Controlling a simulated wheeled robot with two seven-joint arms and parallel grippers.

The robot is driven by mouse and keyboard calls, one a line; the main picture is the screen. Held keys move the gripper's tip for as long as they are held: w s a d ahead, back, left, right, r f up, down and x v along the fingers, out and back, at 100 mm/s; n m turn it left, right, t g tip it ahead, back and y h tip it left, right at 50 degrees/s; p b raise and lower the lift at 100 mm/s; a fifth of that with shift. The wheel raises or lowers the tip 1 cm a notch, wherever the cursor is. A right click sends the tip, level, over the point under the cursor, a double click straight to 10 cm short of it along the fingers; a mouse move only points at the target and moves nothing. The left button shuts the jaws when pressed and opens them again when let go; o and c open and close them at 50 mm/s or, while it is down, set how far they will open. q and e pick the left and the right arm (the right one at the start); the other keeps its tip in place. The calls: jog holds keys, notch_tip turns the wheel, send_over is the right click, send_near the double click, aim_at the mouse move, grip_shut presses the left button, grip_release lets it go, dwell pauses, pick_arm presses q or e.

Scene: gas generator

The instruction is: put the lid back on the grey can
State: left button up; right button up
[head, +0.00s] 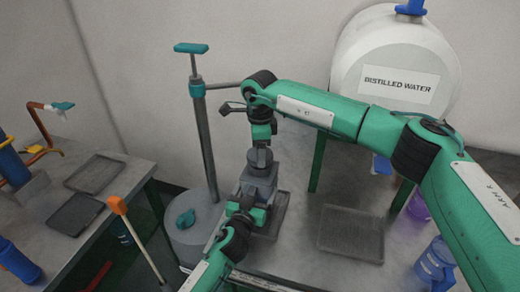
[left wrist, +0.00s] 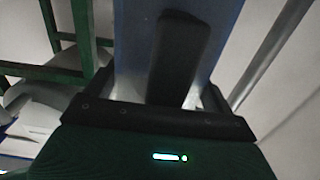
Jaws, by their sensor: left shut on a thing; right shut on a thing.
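The grey can (head: 259,182) stands upright on a dark tray at the middle of the table. My left gripper (head: 246,212) is shut on the near side of its body. In the left wrist view the can's blue-grey wall (left wrist: 137,45) fills the space between the jaws. My right gripper (head: 262,140) is above the can, pointing down and shut on the grey lid (head: 260,157). The lid is right over the top of the can. I cannot tell whether it touches the neck or is seated, as the gripper and the viewing angle hide the join.
A grey drum with a teal-handled pump (head: 204,140) stands close left of the can. An empty dark tray (head: 352,233) lies to the right. A white distilled water tank (head: 395,55) stands behind my right arm. A blue bottle (head: 436,262) is at the lower right.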

jog(key=shift+f, duration=0.1)
jog(key=shift+f, duration=0.8)
jog(key=shift+f, duration=0.55)
